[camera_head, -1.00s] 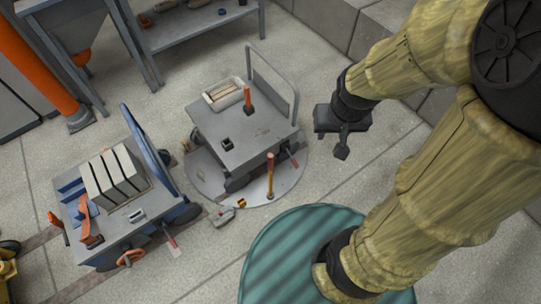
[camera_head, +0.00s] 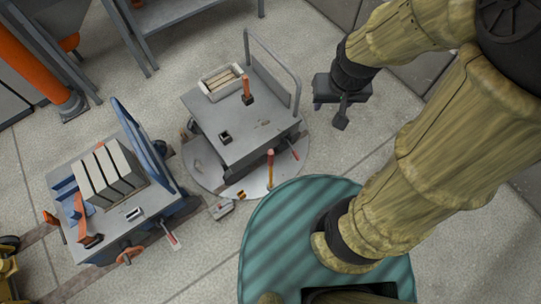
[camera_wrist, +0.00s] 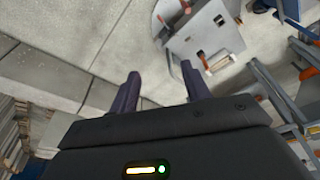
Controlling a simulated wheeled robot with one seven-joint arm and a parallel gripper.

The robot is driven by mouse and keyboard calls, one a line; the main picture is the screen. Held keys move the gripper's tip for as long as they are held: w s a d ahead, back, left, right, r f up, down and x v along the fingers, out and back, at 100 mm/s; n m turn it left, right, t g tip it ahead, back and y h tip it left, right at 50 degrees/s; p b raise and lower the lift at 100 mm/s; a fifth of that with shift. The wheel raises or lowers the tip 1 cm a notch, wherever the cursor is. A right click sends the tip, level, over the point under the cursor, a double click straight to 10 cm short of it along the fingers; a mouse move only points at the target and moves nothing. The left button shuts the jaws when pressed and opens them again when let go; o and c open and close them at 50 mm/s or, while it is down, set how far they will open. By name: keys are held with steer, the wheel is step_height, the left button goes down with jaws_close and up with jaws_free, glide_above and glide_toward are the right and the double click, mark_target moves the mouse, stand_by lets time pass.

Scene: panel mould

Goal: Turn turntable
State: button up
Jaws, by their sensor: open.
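The turntable (camera_head: 207,173) is a round grey plate set in the floor, in the middle of the head view. A grey cart (camera_head: 265,135) with a tall tube handle stands on it and hides much of it. An upright orange-red lever (camera_head: 270,168) rises at the turntable's front edge. The cart also shows at the top of the wrist view (camera_wrist: 200,38). My gripper (camera_head: 341,121) is to the right of the cart, above the floor and apart from it. Its two dark fingers (camera_wrist: 159,85) are spread with nothing between them in the wrist view.
A blue-grey cart (camera_head: 150,208) carrying grey slabs stands at the left. A small block (camera_head: 221,209) lies on the floor by the turntable. A grey bench (camera_head: 190,15) stands at the back.

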steer(key=w+a+f+m+g+b, duration=0.1)
steer(key=w+a+f+m+b, duration=0.15)
steer(key=f+b, duration=0.6)
steer(key=w+a+f+m+g+b, duration=0.15)
steer(key=w+f+b, duration=0.25)
steer(key=f+b, duration=0.45)
steer(key=m+b, duration=0.3)
steer(key=b, duration=1.2)
glide_above(271, 157)
steer(key=w, duration=0.2)
step_height(271, 157, down, 24)
steer(key=shift+s+r, duration=0.15)
steer(key=shift+s, duration=0.1)
step_height(271, 157, down, 18)
steer(key=b, duration=0.7)
steer(key=shift+r, duration=0.25)
jaws_close()
